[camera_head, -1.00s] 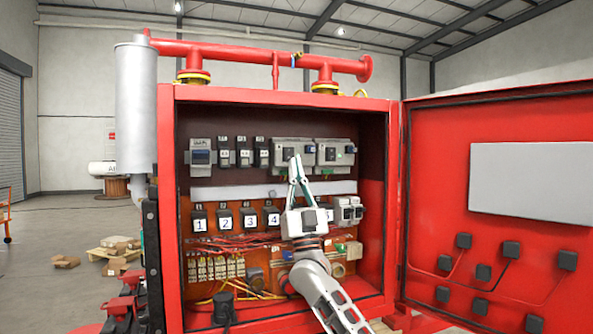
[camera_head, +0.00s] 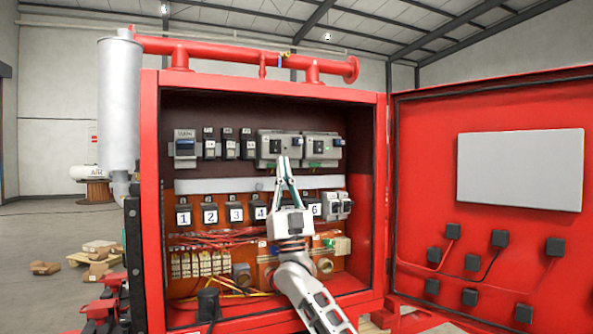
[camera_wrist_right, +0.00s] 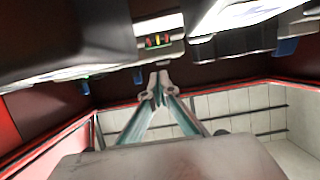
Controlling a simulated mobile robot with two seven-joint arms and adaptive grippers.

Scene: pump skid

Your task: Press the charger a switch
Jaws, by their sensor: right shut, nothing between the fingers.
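Two wide grey modules sit side by side at the right of the cabinet's upper row in the head view. Their labels are too small to read, so I cannot tell for sure which is charger A. The left module (camera_head: 268,143) has a dark switch-like part and a green patch. The right module (camera_head: 322,146) looks alike. My right gripper (camera_head: 283,161) is shut and empty, fingertips pointing up at the lower part of the left module. In the wrist view the fingertips (camera_wrist_right: 158,88) are together below a module with small coloured marks (camera_wrist_right: 158,41). Contact cannot be told. My left gripper is out of view.
A row of numbered dark breakers (camera_head: 210,213) stands below a pale duct (camera_head: 215,185). Red wiring and terminals (camera_head: 200,263) fill the bottom. The red cabinet side wall (camera_head: 367,210) and open door (camera_head: 420,150) stand to the right. Smaller devices (camera_head: 228,146) lie left of the modules.

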